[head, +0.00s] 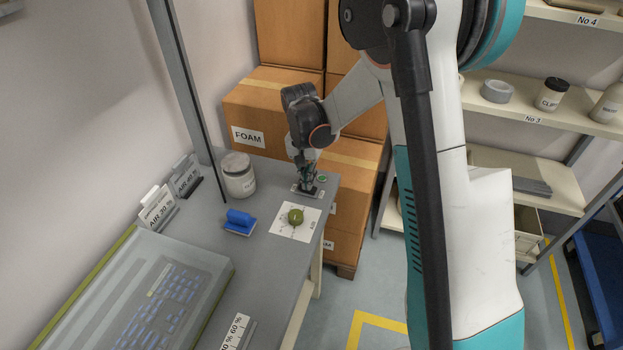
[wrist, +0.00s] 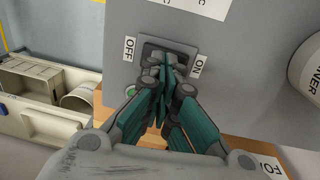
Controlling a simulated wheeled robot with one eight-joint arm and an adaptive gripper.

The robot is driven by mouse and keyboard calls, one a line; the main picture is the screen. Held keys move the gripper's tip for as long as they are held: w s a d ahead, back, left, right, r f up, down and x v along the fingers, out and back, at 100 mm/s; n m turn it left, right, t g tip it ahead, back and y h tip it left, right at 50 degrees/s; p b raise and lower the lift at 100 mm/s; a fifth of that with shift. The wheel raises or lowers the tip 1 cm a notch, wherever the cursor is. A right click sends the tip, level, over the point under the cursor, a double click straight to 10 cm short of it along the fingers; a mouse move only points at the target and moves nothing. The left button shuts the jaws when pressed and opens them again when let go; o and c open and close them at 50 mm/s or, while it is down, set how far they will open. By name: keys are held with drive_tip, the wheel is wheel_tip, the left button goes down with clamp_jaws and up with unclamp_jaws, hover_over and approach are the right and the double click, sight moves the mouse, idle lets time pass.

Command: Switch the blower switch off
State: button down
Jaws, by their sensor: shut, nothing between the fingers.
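The blower switch (wrist: 152,50) is a dark rocker plate on the grey panel in the wrist view, with an OFF label (wrist: 129,48) on its left and an ON label (wrist: 199,66) on its right. My gripper (wrist: 164,62) is shut and empty, with its fingertips over the switch; they hide most of the rocker, so I cannot tell which way it is tipped or whether they touch it. In the head view my gripper (head: 308,187) points down at the table's far right corner, over the switch's plate. A green round button (head: 323,178) is beside it.
Cardboard boxes (head: 270,108) stack behind; shelves (head: 530,115) are right.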

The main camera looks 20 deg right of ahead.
sight(316, 188)
drive_tip(key=shift+w+a, duration=0.1)
drive_tip(key=shift+a, duration=0.05)
drive_tip(key=shift+r, duration=0.1)
drive_tip(key=shift+r, duration=0.3)
wheel_tip(316, 188, up, 13)
drive_tip(key=s+d+p, duration=0.1)
drive_tip(key=d+p, duration=0.1)
drive_tip(key=p, duration=0.3)
drive_tip(key=shift+s, duration=0.2)
drive_tip(key=shift+r, duration=0.1)
drive_tip(key=s+a+r+n+t, duration=0.1)
drive_tip(key=s+r+n+t, duration=0.2)
drive_tip(key=s+r, duration=0.75)
drive_tip(key=s+a+f+n+t+b, duration=0.1)
drive_tip(key=s+n+t, duration=0.3)
drive_tip(key=s, duration=0.9)
drive_tip(key=shift+s+t+y, duration=0.3)
drive_tip(key=shift+s, duration=0.05)
